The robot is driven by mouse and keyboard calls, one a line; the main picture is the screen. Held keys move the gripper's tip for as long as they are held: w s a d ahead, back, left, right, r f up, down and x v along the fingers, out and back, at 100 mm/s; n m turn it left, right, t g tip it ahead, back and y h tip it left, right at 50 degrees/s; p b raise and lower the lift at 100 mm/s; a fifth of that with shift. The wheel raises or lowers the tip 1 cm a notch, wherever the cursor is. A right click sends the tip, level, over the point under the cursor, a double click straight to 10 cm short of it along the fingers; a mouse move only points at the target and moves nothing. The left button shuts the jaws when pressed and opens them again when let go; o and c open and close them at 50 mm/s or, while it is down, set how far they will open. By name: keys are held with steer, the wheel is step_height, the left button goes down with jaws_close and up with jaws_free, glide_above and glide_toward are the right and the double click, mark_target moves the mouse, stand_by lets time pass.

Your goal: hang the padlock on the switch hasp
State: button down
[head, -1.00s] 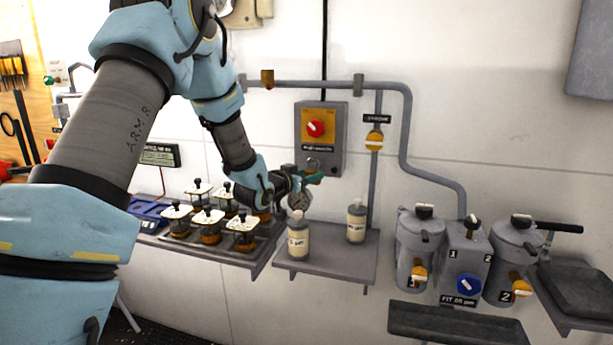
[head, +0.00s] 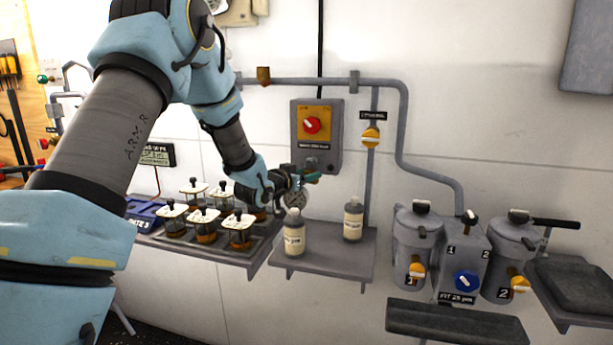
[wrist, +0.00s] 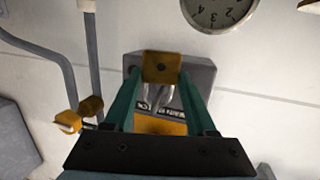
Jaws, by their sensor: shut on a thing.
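The switch box (head: 334,135) is grey with a yellow plate and red knob (head: 312,125), mounted on the wall. My gripper (head: 312,177) is just below the box's lower edge. In the wrist view its teal fingers (wrist: 161,88) are shut on the brass-coloured padlock (wrist: 161,67). The padlock's metal shackle (wrist: 158,96) points toward the switch box, which also shows in the wrist view (wrist: 200,77). The hasp is small and mostly hidden near the gripper. I cannot tell whether the shackle touches it.
A round gauge (wrist: 216,10) is on the wall below the box. Two bottles (head: 294,236) (head: 353,220) stand on a shelf (head: 325,262) under the gripper. Several lidded jars (head: 240,232) stand to the left. A pipe (head: 369,190) runs down at the right.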

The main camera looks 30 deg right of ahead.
steer(key=shift+c, duration=0.6)
jaws_free()
steer(key=b+v, duration=0.4)
steer(key=v, duration=0.7)
steer(key=a+f+n+y, duration=0.3)
steer(key=a+f+y, duration=0.15)
steer(key=a, duration=0.75)
steer(key=a+f+n+y, duration=0.35)
steer(key=a+y, duration=0.25)
steer(key=a, duration=0.6)
steer(key=s+a+f+n+g+y, duration=0.3)
steer(key=s+a+g, duration=0.4)
steer(key=s+a, duration=0.5)
steer(key=s+n, duration=0.1)
steer(key=s, duration=0.2)
steer(key=shift+s+a+f, duration=0.2)
steer(key=shift+s+f, duration=0.05)
steer(key=shift+s, duration=0.05)
